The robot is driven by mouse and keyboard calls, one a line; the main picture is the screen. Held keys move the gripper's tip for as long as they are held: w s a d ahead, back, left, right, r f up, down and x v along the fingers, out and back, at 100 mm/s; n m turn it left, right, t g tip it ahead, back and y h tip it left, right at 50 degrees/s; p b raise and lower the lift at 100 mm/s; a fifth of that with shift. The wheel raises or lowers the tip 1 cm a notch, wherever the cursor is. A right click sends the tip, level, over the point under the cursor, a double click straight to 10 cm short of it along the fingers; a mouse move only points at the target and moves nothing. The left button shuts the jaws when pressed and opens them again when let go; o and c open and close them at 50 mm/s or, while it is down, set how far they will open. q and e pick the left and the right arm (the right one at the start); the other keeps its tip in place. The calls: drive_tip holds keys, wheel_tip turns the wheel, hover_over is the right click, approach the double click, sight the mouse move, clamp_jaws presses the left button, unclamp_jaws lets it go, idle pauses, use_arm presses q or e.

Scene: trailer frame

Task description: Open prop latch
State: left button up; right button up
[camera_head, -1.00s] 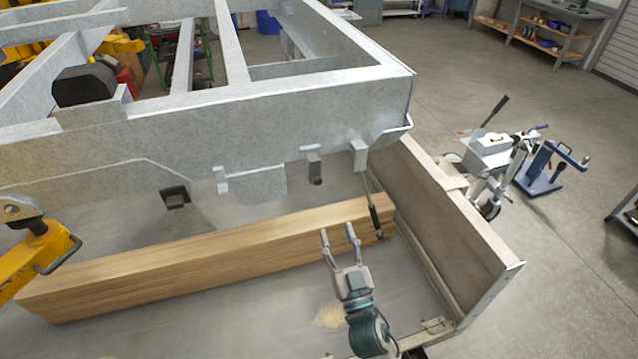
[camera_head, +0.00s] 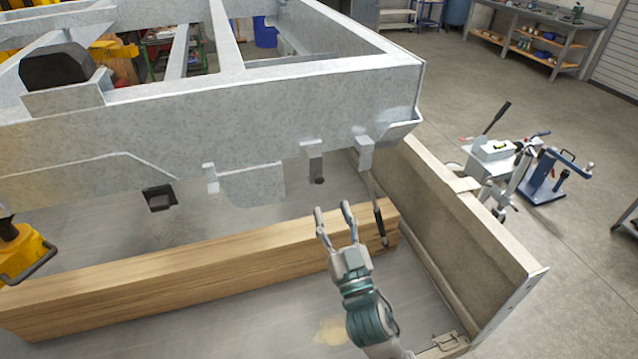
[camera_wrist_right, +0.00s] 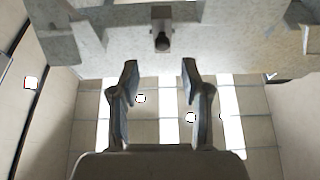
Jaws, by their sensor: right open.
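The grey metal trailer frame (camera_head: 250,110) spans the head view. Under its front beam hangs a small bracket with a dark round end (camera_head: 318,165); I cannot tell for sure whether this is the prop latch. To its right, a rod with a dark grip (camera_head: 379,222) hangs from another bracket (camera_head: 364,153). My right gripper (camera_head: 334,211) is open and empty, below the small bracket and left of the rod, touching neither. In the right wrist view, a bracket with a dark round end (camera_wrist_right: 162,38) shows beyond and between the open fingers (camera_wrist_right: 158,82). My left gripper is out of view.
A long wooden beam (camera_head: 200,268) lies beneath the frame, behind my right gripper. A side board (camera_head: 455,225) stands to the right. A yellow metal part (camera_head: 22,250) is at the left edge. A wheeled tool stand (camera_head: 495,150) and open floor lie beyond the board.

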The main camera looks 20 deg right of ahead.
sight(320, 182)
drive_tip(key=x, duration=0.7)
drive_tip(key=shift+w+a+r+p, duration=0.2)
drive_tip(key=shift+w+a+p, duration=0.05)
drive_tip(key=shift+p, duration=0.05)
drive_tip(key=shift+w+r, duration=0.2)
drive_tip(key=shift+w, duration=0.45)
clamp_jaws()
